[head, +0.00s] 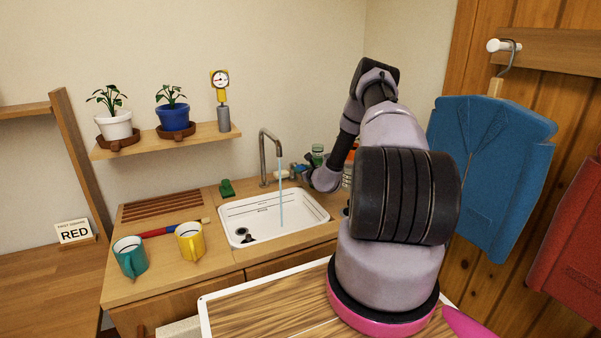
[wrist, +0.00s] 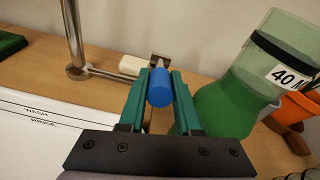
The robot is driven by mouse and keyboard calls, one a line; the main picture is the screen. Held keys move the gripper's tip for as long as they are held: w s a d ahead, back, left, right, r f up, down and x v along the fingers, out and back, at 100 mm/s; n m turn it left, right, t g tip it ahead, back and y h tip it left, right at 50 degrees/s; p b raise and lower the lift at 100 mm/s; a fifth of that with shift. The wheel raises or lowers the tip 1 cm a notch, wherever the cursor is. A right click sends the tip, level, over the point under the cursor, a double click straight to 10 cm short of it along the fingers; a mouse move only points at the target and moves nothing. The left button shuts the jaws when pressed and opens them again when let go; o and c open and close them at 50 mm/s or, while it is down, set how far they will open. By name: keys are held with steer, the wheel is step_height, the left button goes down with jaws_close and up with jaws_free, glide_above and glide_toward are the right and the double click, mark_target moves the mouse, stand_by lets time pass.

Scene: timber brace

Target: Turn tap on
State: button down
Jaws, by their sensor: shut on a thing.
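The grey metal tap (head: 264,160) stands behind the white sink (head: 305,212), and a stream of water (head: 281,205) runs from its spout into the basin. In the wrist view the tap's post (wrist: 75,38) rises at the upper left, with a thin rod running right from its base. The blue tap handle (wrist: 160,88) sits between the green fingers of my gripper (wrist: 161,80), which is shut on it. In the head view my arm reaches to the right of the tap, and the gripper is small and partly hidden there.
A green container marked 40 (wrist: 225,95) stands close right of my gripper, with an orange pot (wrist: 298,108) beyond it. A pale soap-like block (wrist: 132,65) lies behind. Teal (head: 130,257) and yellow (head: 190,241) mugs stand left of the sink.

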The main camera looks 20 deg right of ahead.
steer(key=shift+r, duration=0.15)
steer(key=c, duration=0.9)
jaws_free()
steer(key=v, duration=1)
steer(key=shift+s+r, duration=0.2)
steer(key=shift+s, duration=0.15)
